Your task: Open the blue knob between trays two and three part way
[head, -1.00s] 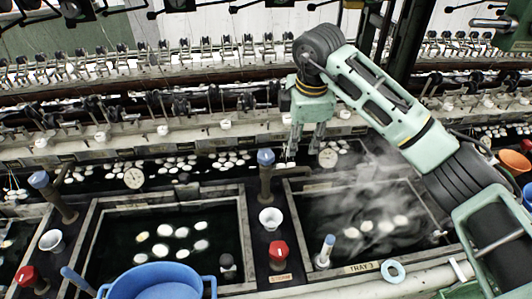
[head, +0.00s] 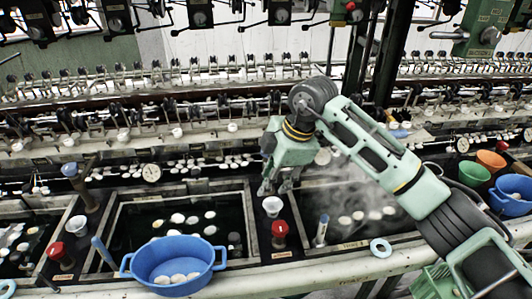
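The blue knob between trays two and three is hidden now behind my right gripper (head: 275,187). That gripper points down over the strip between the two trays, and its fingertips show a little apart behind the white cup (head: 272,206). I cannot tell whether they touch the knob or its post. Tray three (head: 355,245), with its label on the front rim, is to the right, steaming, with pale cocoons in dark water. Tray two (head: 120,222) is to the left, also with cocoons. My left gripper is not in view.
A red knob (head: 279,229) stands in front of the cup. A blue basin (head: 174,262) sits at the front of tray two. Another blue knob (head: 70,170) is at left. A reeling frame runs behind.

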